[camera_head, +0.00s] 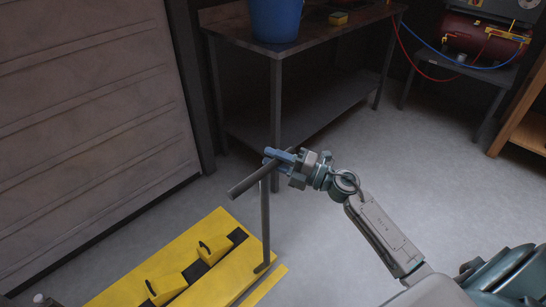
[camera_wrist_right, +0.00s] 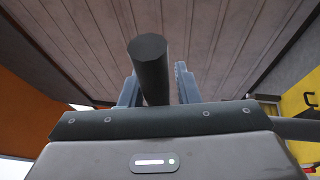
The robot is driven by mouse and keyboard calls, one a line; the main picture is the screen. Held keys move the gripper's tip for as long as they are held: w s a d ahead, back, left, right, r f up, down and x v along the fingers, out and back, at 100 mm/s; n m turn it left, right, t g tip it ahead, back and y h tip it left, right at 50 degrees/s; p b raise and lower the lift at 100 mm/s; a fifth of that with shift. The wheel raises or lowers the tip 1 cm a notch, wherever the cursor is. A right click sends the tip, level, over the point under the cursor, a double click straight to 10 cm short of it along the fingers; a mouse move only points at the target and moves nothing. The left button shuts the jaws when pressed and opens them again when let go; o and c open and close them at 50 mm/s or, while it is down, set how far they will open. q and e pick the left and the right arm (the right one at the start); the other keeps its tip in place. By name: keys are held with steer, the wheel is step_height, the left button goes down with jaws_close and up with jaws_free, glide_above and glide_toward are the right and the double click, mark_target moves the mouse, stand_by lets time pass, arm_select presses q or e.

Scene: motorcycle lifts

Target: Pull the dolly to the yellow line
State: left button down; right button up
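The dolly (camera_head: 222,278) is a low yellow deck with a black strip and two yellow blocks on it, at the lower left of the head view. A grey post rises from its right end to a dark crossbar handle (camera_head: 246,183). My right gripper (camera_head: 277,158) is at the bar's right part, its blue fingers on either side of it. In the right wrist view the round bar (camera_wrist_right: 150,70) lies between the fingers, with little or no gap. A thin yellow line (camera_head: 264,286) lies on the floor just right of the deck. My left gripper is not in view.
A ribbed wall or door (camera_head: 85,120) stands at the left. A dark workbench (camera_head: 335,35) with a blue bucket (camera_head: 275,18) is behind the handle. A red compressor (camera_head: 475,36) sits on a stand at the back right. The grey floor (camera_head: 335,235) right of the dolly is clear.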

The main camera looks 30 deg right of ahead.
steer(key=shift+o, duration=1.1)
steer(key=shift+s+d+r, duration=0.1)
steer(key=shift+s, duration=0.1)
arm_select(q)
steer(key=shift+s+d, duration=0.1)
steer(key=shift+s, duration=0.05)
arm_select(e)
steer(key=shift+s+d+f, duration=0.2)
steer(key=shift+s+d, duration=0.05)
steer(key=shift+d, duration=0.05)
arm_select(q)
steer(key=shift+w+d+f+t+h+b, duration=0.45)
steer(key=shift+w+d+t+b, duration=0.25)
steer(key=shift+b, duration=0.25)
arm_select(e)
steer(key=v, duration=1)
